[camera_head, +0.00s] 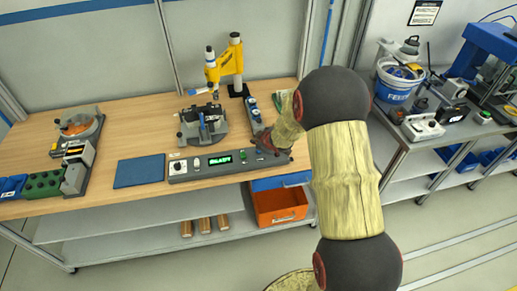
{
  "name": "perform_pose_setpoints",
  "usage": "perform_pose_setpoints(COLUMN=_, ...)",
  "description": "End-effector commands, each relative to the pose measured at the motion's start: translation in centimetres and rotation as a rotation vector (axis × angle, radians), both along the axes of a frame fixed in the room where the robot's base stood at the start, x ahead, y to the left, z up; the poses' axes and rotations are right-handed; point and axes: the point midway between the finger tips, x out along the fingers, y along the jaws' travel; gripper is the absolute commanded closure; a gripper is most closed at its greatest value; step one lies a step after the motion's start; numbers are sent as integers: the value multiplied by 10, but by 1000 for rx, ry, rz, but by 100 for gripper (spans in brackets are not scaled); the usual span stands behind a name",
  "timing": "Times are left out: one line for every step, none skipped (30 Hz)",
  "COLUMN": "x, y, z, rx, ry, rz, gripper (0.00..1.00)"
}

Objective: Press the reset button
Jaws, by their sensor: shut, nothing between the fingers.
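A long grey control panel (208,172) lies along the front edge of the wooden bench. It carries a knob at its left end, a small switch, a lit green display (220,160) and a small round control right of the display. No label for the reset button is readable. My gripper (264,143) is shut and empty, pointing down at the right end of the panel. It and my arm hide part of that end. I cannot tell whether the fingertips touch a button there or sit just above it.
Behind the panel stand a grey fixture (202,126) and a yellow post tool (226,66). A blue mat (139,171) lies to the left.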

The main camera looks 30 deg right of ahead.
Motion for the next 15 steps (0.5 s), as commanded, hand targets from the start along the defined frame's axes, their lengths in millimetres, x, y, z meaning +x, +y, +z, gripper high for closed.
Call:
perform_pose_setpoints(x=0, y=0, z=9, rx=0, ry=0, rz=0, gripper=100)
perform_pose_setpoints(x=0, y=0, z=12, rx=0, ry=0, rz=0, gripper=100)
perform_pose_setpoints(x=0, y=0, z=16, rx=0, ry=0, rz=0, gripper=100)
perform_pose_setpoints(x=0, y=0, z=18, rx=0, ry=0, rz=0, gripper=100)
perform_pose_setpoints(x=0, y=0, z=21, rx=0, ry=0, rz=0, gripper=100)
perform_pose_setpoints(x=0, y=0, z=24, rx=0, ry=0, rz=0, gripper=100)
perform_pose_setpoints(x=0, y=0, z=27, rx=0, ry=0, rz=0, gripper=100)
perform_pose_setpoints(x=0, y=0, z=30, rx=0, ry=0, rz=0, gripper=100)
perform_pose_setpoints(x=0, y=0, z=32, rx=0, ry=0, rz=0, gripper=100)
perform_pose_setpoints(x=0, y=0, z=33, rx=0, ry=0, rz=0, gripper=100)
perform_pose_setpoints(x=0, y=0, z=34, rx=0, ry=0, rz=0, gripper=100)
perform_pose_setpoints(x=0, y=0, z=34, rx=0, ry=0, rz=0, gripper=100)
perform_pose_setpoints(x=0, y=0, z=34, rx=0, ry=0, rz=0, gripper=100)
perform_pose_setpoints(x=0, y=0, z=33, rx=0, ry=0, rz=0, gripper=100)
perform_pose_setpoints(x=0, y=0, z=33, rx=0, ry=0, rz=0, gripper=100)
